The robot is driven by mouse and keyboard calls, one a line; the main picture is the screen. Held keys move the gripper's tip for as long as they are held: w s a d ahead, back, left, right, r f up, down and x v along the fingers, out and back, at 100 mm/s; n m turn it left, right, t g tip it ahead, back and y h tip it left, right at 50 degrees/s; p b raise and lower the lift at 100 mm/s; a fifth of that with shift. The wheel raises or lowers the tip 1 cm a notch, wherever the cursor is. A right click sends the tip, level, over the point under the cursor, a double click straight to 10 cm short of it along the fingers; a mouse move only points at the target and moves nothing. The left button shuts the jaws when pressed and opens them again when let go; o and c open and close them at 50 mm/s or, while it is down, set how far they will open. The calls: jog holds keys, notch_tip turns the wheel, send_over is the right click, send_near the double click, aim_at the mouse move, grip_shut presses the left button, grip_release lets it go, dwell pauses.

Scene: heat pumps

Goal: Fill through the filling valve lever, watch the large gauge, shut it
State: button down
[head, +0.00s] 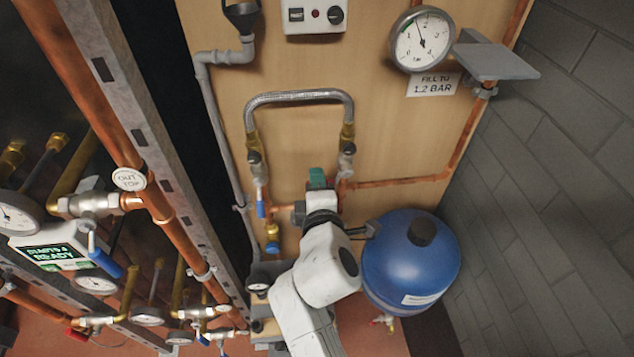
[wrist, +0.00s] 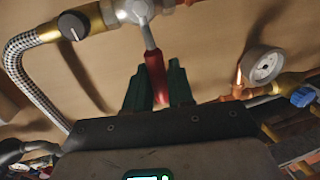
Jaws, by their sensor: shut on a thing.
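My gripper (head: 318,180), with green fingers, is at the right-hand valve (head: 346,165) under the braided hose. In the wrist view the fingers of my gripper (wrist: 154,85) close around the red lever (wrist: 155,72). The lever's stem runs up to the valve body (wrist: 133,10) and points across the hose and pipe line. In the head view the lever is hidden by my gripper. The large gauge (head: 431,43) hangs at the upper right above the sign "FILL TO 1.2 BAR" (head: 433,85). Its needle points up and slightly left, around 1; the exact reading is too small to tell.
A braided hose (head: 300,97) loops to a left valve with a blue lever (head: 261,203). A blue vessel (head: 410,265) stands right of my arm. A grey shelf (head: 495,62) juts out beside the gauge. A metal frame with copper pipes (head: 120,100) stands at the left.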

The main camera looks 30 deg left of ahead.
jog(key=c, duration=1.1)
grip_release()
jog(key=v, duration=1)
jog(key=shift+s+d+r+b, duration=0.2)
jog(key=shift+s+d+b, duration=0.05)
jog(key=shift+s+b, duration=0.05)
